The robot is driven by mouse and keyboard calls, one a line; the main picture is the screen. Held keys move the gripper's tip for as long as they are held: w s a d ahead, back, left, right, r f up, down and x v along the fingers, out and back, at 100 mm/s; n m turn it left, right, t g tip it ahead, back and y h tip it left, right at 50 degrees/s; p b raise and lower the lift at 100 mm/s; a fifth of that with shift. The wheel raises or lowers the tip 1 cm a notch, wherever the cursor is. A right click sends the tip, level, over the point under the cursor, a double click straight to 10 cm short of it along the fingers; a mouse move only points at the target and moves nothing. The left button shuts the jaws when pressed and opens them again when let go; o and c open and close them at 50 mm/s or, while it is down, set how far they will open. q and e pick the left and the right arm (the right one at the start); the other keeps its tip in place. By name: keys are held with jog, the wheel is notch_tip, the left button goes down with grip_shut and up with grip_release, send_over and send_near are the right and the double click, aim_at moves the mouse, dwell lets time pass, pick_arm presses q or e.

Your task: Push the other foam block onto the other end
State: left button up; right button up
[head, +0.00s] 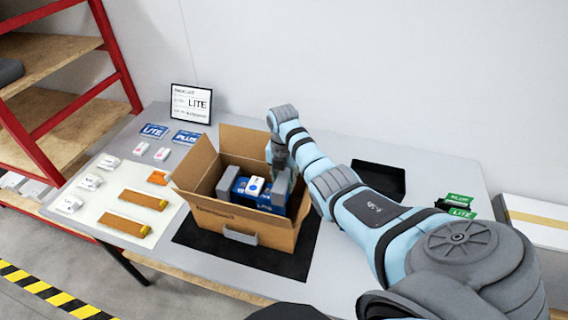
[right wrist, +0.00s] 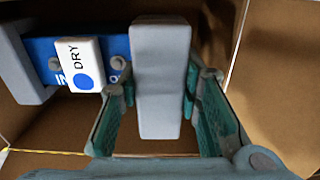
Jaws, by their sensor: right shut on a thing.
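An open cardboard box (head: 205,219) stands on the table with its flaps up. Inside lies a blue analyser (head: 264,206) with a white "DRY" packet (head: 254,187) on top. One grey foam block (head: 227,182) sits on the analyser's left end; it also shows at the left of the right wrist view (right wrist: 24,62). My right gripper (right wrist: 160,92) reaches down into the box and is shut on the other grey foam block (right wrist: 160,50), at the analyser's right end. Whether that block is fully seated is hidden. My left gripper is not in view.
The box stands on a black mat (head: 200,245). A white mat (head: 92,215) with small packets and orange-brown strips lies left. A black tray (head: 378,180) and green cards (head: 459,205) lie right. A framed sign (head: 191,103) and blue cards (head: 154,131) are behind.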

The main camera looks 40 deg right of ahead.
jog(key=shift+f+b, duration=1.15)
jog(key=shift+f, duration=0.55)
dwell(1.1)
jog(key=o, duration=1)
notch_tip(320, 180, up, 3)
jog(key=p, duration=0.3)
jog(key=shift+r+p, duration=0.45)
jog(key=shift+r, duration=1.55)
